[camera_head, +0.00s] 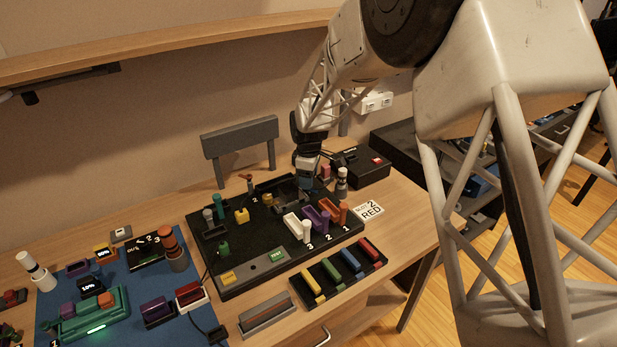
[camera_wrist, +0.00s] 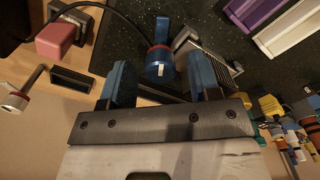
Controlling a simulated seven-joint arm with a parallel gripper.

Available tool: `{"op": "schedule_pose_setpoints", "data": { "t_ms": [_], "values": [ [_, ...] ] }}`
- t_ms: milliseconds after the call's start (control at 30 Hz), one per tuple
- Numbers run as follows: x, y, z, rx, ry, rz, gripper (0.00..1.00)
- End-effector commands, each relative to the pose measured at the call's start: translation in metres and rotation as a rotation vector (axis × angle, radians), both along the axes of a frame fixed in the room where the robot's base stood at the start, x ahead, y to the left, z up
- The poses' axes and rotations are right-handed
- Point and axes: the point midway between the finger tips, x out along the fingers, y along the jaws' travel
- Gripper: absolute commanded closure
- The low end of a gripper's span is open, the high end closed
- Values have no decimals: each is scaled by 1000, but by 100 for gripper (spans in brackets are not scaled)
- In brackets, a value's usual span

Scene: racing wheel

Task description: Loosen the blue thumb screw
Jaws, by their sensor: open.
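The blue thumb screw (camera_wrist: 158,68) shows in the wrist view as a round dark blue head with a thin red ring and a pale mark, and a blue wing sticks up behind it. My gripper (camera_wrist: 160,76) is open, with one blue-padded finger on each side of the screw. Gaps show between the screw and both fingers, and I cannot tell any contact. In the head view my gripper (camera_head: 307,178) is low over the back right of the black board (camera_head: 225,288). There I cannot tell the screw apart from the fingers.
A black cable (camera_wrist: 118,14) runs close to the screw. A pink block (camera_wrist: 62,42) and a metal lever (camera_wrist: 22,92) lie to its left in the wrist view. In the head view, a black box with a red switch (camera_head: 360,167) and purple and orange slots (camera_head: 318,217) are near my gripper.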

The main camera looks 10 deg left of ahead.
Motion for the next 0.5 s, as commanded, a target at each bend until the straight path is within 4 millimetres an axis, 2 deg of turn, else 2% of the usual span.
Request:
{"op": "schedule_pose_setpoints", "data": {
  "t_ms": [267,500],
  "values": [
    [0,0,3,0,0,0,44],
    [0,0,24,1,-2,0,44]
  ]
}}
